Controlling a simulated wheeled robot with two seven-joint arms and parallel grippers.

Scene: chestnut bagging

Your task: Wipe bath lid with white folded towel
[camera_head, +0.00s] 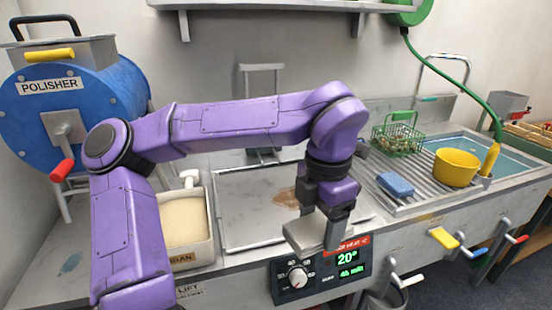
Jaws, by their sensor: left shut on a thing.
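The bath lid (240,215) is a flat grey metal panel in the middle of the counter. A brown stain (287,198) shows on it, just left of my left gripper and partly hidden by it. My left gripper (335,212) points down over the front right part of the lid. It is shut on the white folded towel (306,236), a flat pale grey-white pad. The towel is at the lid's front edge, above the control panel; I cannot tell whether it touches the lid. My purple left arm hides part of the lid's back. My right gripper is out of view.
A control panel with a dial (298,277) is below the lid. At right are a blue sponge (395,184), green basket (398,138) and yellow bowl (456,168) on a ribbed drainer.

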